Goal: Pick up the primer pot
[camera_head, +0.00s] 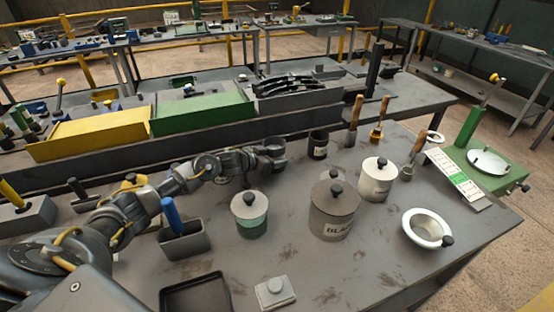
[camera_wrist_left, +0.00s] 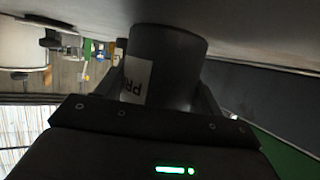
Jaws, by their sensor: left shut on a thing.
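The primer pot (camera_wrist_left: 165,62) is a dark grey cylinder with a white label on which "PR" shows in the left wrist view. In the head view it is the dark open pot (camera_head: 274,146) at the end of my left arm. My left gripper (camera_head: 262,157) is shut on it, with a finger on each side. The pot's end is close to the grey table surface at the top of the wrist view; I cannot tell whether it touches. The gripper hides part of the pot. My right gripper is not in view.
A similar dark labelled pot (camera_head: 318,146) stands to the right. Lidded pots stand nearer: a green-banded one (camera_head: 251,226), a large one marked "BLA" (camera_head: 333,222) and a pale one (camera_head: 376,183). Brushes (camera_head: 355,120) stand behind. A raised ledge with yellow (camera_head: 90,137) and green (camera_head: 203,114) bins runs behind.

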